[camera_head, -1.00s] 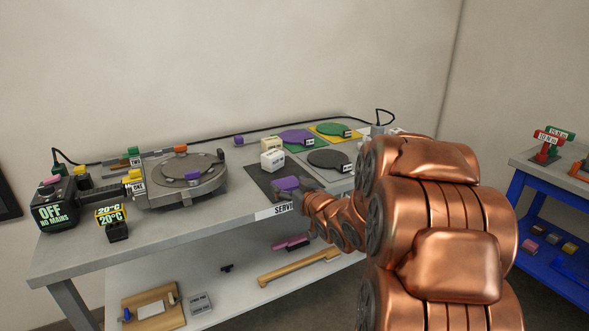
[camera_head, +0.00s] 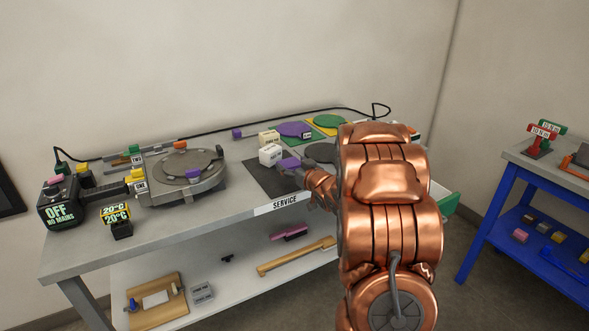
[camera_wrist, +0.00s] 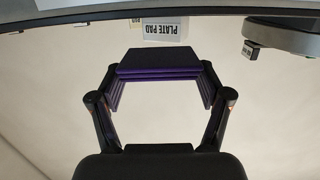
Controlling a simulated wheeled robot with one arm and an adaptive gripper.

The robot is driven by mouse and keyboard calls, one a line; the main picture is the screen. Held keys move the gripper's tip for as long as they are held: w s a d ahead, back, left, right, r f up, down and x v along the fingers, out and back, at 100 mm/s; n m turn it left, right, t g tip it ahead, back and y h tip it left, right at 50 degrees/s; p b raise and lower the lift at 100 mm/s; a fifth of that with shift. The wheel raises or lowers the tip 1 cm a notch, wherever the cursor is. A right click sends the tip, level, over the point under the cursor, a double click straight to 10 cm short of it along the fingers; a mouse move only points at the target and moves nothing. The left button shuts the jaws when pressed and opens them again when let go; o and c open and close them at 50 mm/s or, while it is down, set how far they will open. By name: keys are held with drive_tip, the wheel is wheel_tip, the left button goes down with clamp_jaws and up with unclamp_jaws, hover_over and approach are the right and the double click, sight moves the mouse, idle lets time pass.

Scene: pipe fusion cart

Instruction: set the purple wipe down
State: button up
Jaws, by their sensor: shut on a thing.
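The purple wipe (camera_head: 288,163) is a folded, layered pad. My gripper (camera_head: 301,172) is shut on it, above or at the dark mat (camera_head: 262,182) near the bench's front edge. The wrist view shows the wipe (camera_wrist: 158,62) between the two fingers of my gripper (camera_wrist: 160,92), one finger at each side. I cannot tell whether the wipe touches the mat. My arm hides part of the bench to the right.
A white box (camera_head: 270,155) stands just behind the wipe; a white "PLATE PAD" box (camera_wrist: 165,28) shows in the wrist view. A round grey plate machine (camera_head: 180,180) is at left. Purple (camera_head: 294,129) and green (camera_head: 329,120) discs lie behind. A blue cart (camera_head: 510,205) stands at right.

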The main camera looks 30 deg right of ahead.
sight(296, 162)
drive_tip(key=shift+w+d+f, duration=0.2)
drive_tip(key=shift+w+d, duration=0.9)
drive_tip(key=shift+w, duration=0.15)
drive_tip(key=shift+f+p, duration=0.6)
drive_tip(key=shift+f, duration=1.15)
drive_tip(key=shift+f, duration=0.15)
drive_tip(key=o, duration=0.8)
